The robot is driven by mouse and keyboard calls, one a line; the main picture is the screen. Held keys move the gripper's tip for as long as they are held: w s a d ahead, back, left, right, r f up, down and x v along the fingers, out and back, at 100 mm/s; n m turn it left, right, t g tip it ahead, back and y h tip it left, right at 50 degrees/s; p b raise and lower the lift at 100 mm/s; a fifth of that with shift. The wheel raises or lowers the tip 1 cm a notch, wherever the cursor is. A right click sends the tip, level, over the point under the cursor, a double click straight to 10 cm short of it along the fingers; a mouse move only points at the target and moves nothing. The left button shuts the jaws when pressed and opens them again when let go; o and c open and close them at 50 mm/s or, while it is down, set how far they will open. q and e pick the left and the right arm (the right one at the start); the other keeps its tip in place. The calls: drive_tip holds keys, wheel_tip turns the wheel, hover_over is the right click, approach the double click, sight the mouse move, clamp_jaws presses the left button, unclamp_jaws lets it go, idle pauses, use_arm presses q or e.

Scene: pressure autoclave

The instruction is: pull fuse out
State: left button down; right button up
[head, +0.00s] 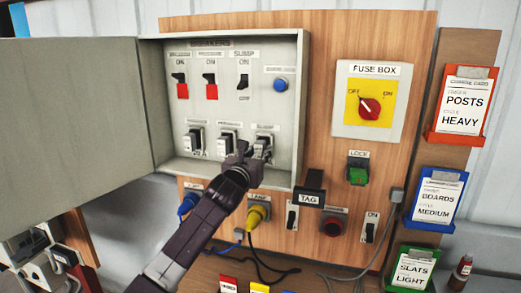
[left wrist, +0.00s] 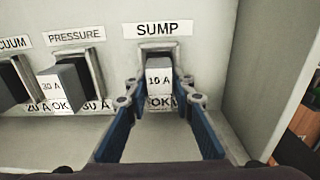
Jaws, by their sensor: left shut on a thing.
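The open grey panel holds a row of fuses at its bottom. The SUMP fuse (left wrist: 159,82) has a white 10 A label and sits in its socket under the SUMP label (left wrist: 158,29). My left gripper (left wrist: 161,100) has its two blue fingers on either side of this fuse and is shut on it. In the head view, my left gripper (head: 245,155) reaches up from below to the rightmost fuse (head: 264,145), partly covering it. The PRESSURE fuse (left wrist: 65,84), labelled 30 A, stands to the left. My right gripper is not in view.
The panel door (head: 70,105) stands open to the left. The panel's right wall (left wrist: 240,80) is close to the gripper. Blue (head: 188,203) and yellow (head: 258,214) plugs are below the box. The FUSE BOX switch (head: 369,108) is on the right.

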use_arm(q)
drive_tip(key=shift+s+a+r+p, duration=0.15)
drive_tip(key=shift+s+a+p, duration=0.1)
drive_tip(key=shift+s+p, duration=0.35)
drive_tip(key=shift+p+v, duration=1.1)
drive_tip(key=shift+v, duration=1.35)
